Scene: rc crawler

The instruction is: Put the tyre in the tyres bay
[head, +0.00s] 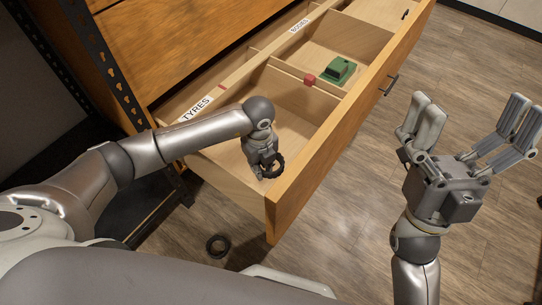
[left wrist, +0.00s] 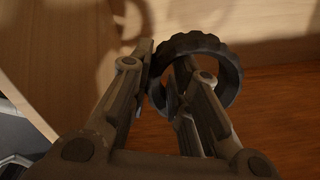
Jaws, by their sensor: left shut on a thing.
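The black ribbed tyre (head: 281,166) is in my left gripper (head: 264,166), over the near bay of the open drawer. In the left wrist view the tyre (left wrist: 236,72) is gripped by its wall between the fingers (left wrist: 160,80), one finger passing through its hole. It is near the wooden front panel; I cannot tell whether it touches the bay floor. The TYRES label (head: 196,109) is on the rail beside this bay (head: 292,108). A second black tyre (head: 217,245) lies on the floor below the drawer. My right gripper (head: 470,125) is open and empty, right of the drawer.
A divider separates the near bay from the one by the BODIES label (head: 299,25), which holds a green body (head: 340,69). A small red block (head: 309,80) is near the divider. The drawer front (head: 308,160) forms a wall. The near bay floor looks otherwise clear.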

